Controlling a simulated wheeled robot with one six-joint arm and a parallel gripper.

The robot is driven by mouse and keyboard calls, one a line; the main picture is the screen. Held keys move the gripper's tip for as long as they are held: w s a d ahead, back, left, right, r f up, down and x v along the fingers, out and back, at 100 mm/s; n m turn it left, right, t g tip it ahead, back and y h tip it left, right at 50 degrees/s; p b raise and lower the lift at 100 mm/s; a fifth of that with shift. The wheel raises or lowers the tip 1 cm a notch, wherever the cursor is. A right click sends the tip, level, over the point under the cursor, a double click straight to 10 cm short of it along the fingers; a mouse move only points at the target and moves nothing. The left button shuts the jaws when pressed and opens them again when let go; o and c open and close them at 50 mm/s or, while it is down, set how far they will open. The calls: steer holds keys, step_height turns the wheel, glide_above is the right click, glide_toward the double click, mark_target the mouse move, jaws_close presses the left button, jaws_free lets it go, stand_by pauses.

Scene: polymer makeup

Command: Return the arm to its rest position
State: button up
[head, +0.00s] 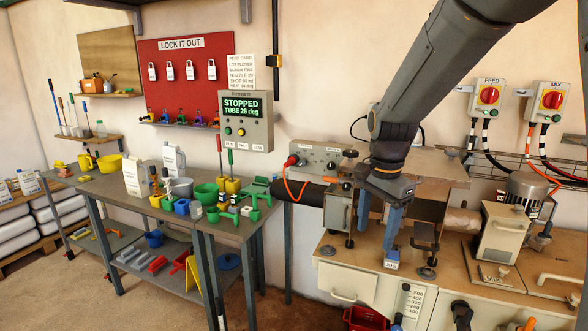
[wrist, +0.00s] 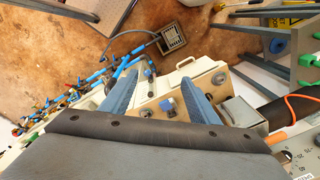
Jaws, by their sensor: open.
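My arm (head: 430,80) reaches in from the upper right in the head view and points down over the machine bench. My gripper (head: 378,235) hangs at its end, with two blue fingers pointing down and a gap between them. In the wrist view my gripper (wrist: 160,95) also shows its two blue fingers spread apart, with nothing held between them. A blue-topped block (head: 391,262) lies low on the bench below the fingers in the head view. Whether a fingertip touches it I cannot tell.
A control box (head: 318,158) with an orange cable stands left of my gripper. A beige hopper unit (head: 498,235) stands to the right. The grey workbench (head: 120,190) at left holds bowls and cartons. FEED (head: 488,97) and MIX (head: 550,101) switches hang on the wall.

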steer(key=s+f+n+b, duration=0.2)
steer(key=s+f+n, duration=0.9)
steer(key=s, duration=0.5)
steer(key=shift+s+d+f+n+t, duration=0.15)
steer(key=shift+d+f+n+t, duration=0.15)
steer(key=shift+n, duration=0.1)
